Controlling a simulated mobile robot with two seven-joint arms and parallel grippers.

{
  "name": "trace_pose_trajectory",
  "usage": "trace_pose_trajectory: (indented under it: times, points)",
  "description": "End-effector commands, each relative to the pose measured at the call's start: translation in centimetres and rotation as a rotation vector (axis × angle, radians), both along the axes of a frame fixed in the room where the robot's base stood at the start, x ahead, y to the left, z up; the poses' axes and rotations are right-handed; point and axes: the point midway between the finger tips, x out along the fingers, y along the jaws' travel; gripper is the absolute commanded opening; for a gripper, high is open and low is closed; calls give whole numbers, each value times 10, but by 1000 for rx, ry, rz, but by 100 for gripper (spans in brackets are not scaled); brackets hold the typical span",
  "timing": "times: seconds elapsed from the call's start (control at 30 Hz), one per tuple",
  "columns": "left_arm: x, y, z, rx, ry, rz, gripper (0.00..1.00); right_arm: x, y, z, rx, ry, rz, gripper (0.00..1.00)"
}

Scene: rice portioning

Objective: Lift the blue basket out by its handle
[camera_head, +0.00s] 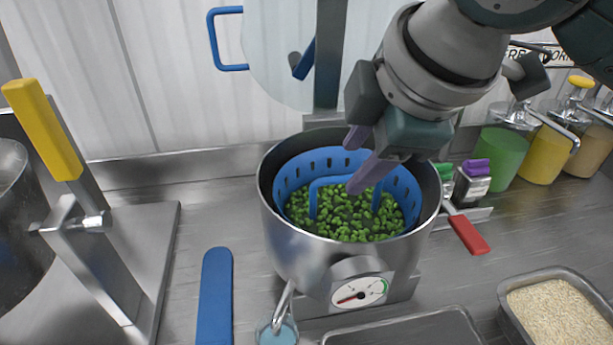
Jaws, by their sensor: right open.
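The blue basket (292,180) sits inside a steel pot (300,253) and holds many green pieces that look like peas or beans. Its blue handle (317,186) arches up over the green pieces, inside the perforated rim. My right gripper (357,164) reaches in from the upper right, its purple fingers open. The lower finger crosses in front of the handle's top bar; I cannot tell whether it touches. The gripper hides part of the basket's back right rim. My left gripper is out of view.
A dial (358,292) is on the front of the pot's stand. A tray of rice (558,312) lies at lower right. A yellow-handled lever (45,130) stands at left. Colored containers (503,155) and a red-handled tool (468,234) are at right. A blue bar (215,297) lies front left.

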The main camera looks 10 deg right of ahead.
Motion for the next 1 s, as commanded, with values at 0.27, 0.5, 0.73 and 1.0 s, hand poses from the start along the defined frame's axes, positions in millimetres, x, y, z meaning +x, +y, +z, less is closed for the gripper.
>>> trace_pose_trajectory:
  times: [0.27,0.5,0.73,1.0]
  points:
    - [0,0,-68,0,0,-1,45,34,-21,-41,-144,-48,82,50]
    - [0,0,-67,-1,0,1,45,50,-23,-60,-155,-45,86,50]
    - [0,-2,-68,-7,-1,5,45,62,-22,-76,-152,-48,86,50]
    - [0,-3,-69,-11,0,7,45,79,-20,-97,-153,-47,86,50]
